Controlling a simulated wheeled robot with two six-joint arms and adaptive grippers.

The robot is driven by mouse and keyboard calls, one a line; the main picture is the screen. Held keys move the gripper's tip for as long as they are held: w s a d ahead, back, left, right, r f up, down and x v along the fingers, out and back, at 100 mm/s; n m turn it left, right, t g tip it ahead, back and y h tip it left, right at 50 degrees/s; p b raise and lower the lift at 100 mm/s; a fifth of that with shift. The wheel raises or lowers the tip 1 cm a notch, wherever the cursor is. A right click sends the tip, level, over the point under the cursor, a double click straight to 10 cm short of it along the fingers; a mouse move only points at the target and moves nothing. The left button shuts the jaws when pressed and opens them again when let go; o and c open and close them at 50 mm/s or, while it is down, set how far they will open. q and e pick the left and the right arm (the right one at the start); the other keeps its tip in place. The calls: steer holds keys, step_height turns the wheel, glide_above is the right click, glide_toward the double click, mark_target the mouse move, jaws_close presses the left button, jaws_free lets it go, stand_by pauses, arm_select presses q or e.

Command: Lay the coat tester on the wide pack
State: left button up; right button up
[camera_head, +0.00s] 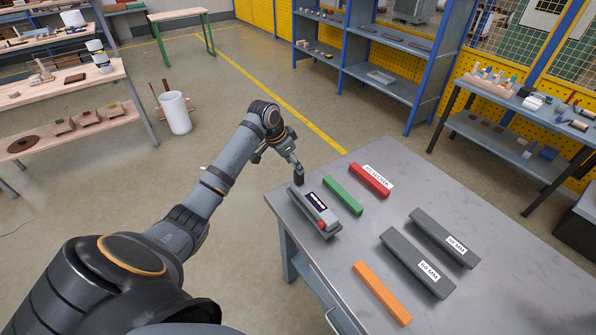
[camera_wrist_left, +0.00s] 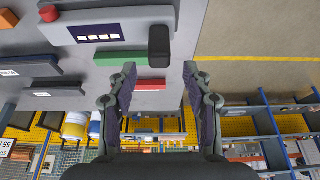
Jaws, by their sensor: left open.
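The coat tester (camera_head: 312,207) is a grey bar with a dark display, a red button and a black end block. It lies near the table's left edge; I cannot tell whether a grey block is under it. It also shows in the left wrist view (camera_wrist_left: 110,27). Two dark grey packs with white labels, a nearer one (camera_head: 410,260) and a farther one (camera_head: 437,233), lie to its right; I cannot tell which is the wide pack. My left gripper (camera_head: 296,166) is open and empty by the tester's black end, which shows just beyond the fingertips (camera_wrist_left: 159,67) in the wrist view. My right gripper is out of view.
The grey table (camera_head: 345,260) also holds a green bar (camera_head: 343,195), a red bar (camera_head: 368,180) by a white label, and an orange bar (camera_head: 382,292). The surface between the tester and the packs is clear. Shelves (camera_head: 385,85) stand farther back.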

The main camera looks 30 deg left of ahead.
arm_select(q)
steer(key=d+v, duration=0.1)
steer(key=v, duration=0.5)
steer(key=shift+s+a+r+b, duration=0.25)
steer(key=shift+a+r+b, duration=0.1)
steer(key=shift+a, duration=0.15)
